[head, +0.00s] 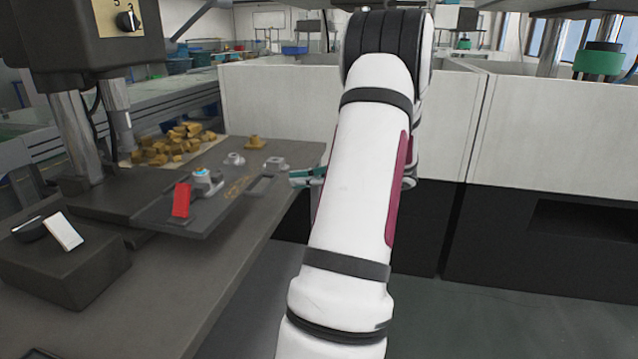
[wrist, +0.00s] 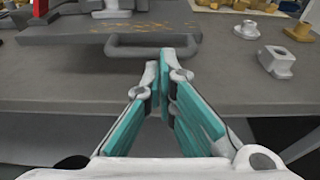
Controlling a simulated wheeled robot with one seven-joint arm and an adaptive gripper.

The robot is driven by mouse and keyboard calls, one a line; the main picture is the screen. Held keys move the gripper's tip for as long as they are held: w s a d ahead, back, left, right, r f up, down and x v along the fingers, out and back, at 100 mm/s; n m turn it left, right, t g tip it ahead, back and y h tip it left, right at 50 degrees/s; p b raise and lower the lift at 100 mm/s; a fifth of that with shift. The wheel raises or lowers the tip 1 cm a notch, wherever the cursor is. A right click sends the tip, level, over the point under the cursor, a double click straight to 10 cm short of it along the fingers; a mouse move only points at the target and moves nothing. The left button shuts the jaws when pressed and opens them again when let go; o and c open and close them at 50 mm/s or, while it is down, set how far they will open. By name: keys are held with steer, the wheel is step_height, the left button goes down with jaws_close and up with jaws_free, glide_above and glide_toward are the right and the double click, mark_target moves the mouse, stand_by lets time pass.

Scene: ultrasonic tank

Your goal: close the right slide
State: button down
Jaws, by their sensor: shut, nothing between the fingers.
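The slide (head: 215,215) is a flat dark grey plate with a loop handle (head: 262,187), reaching out from under the press toward the table's front edge. In the wrist view the slide (wrist: 75,33) lies ahead, its handle (wrist: 120,51) pointing at me. My gripper (head: 297,178) is shut and empty, just off the handle's side of the slide. In the wrist view my fingertips (wrist: 166,72) meet in front of the handle and overlap its edge in the picture. I cannot tell whether they touch it. My arm hides some of the area beyond.
A red tag (head: 181,200) and a small fixture (head: 204,182) stand on the slide. A dark box with a white tag (head: 65,232) is at the left. Loose metal parts (head: 274,163) and a brass pile (head: 172,145) lie behind. White-walled tanks (head: 540,130) stand at right.

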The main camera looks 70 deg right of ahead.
mark_target(274, 182)
steer(key=shift+b+x, duration=0.35)
steer(key=shift+x, duration=1.6)
steer(key=r+x, duration=0.1)
steer(key=x, duration=0.5)
steer(key=r+p+x, duration=0.1)
steer(key=x, duration=0.6)
steer(key=w+r+x, duration=0.1)
steer(key=r+x, duration=0.1)
steer(key=x, duration=0.5)
steer(key=shift+w+r, duration=0.1)
steer(key=shift+w, duration=0.1)
